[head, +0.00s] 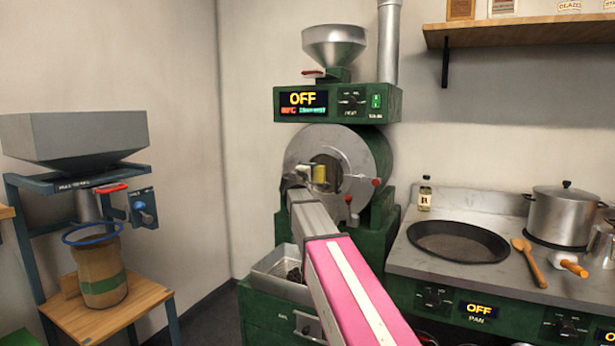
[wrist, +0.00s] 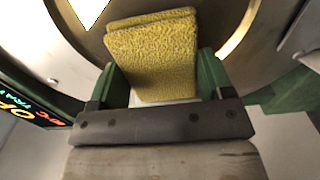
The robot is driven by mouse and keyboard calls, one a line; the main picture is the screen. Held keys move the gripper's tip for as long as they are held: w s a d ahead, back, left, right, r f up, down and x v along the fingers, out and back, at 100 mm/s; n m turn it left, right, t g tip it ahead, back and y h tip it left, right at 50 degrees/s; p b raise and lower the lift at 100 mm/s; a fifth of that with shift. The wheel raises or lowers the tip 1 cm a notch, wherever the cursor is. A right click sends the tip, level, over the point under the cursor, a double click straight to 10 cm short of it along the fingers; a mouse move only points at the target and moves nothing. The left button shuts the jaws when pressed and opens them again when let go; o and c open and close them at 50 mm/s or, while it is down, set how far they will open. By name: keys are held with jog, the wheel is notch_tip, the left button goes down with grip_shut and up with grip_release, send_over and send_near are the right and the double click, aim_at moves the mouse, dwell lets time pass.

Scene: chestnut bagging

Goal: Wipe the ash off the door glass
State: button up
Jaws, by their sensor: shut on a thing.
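My gripper (wrist: 160,85) is shut on a yellow sponge (wrist: 153,60), which sits between its two green fingers in the wrist view. In the head view the sponge (head: 320,174) shows small in front of the round grey roaster front (head: 350,155). The door glass seems to be the dark round area (head: 331,170) behind the sponge, partly hidden by my gripper and arm. I cannot make out ash on it. Whether the sponge touches the glass I cannot tell.
The roaster's control box (head: 338,103) reads OFF, with a steel hopper (head: 334,45) above. A metal tray (head: 278,274) sits below the drum. The stove with a pan (head: 458,243) and pot (head: 562,215) stands right. A bagging stand with a sack (head: 103,272) is left.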

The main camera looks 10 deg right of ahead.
aim_at(322, 175)
jog(key=shift+s+d, duration=0.6)
jog(key=shift+d, duration=0.25)
jog(key=shift+s+d, duration=0.6)
jog(key=shift+d, duration=0.25)
jog(key=w+a, duration=0.4)
jog(key=a, duration=0.1)
jog(key=shift+w+a, duration=0.25)
jog(key=shift+a, duration=0.05)
jog(key=v, duration=0.6)
dwell(0.3)
jog(key=shift+s, duration=0.15)
jog(key=shift+v, duration=1.45)
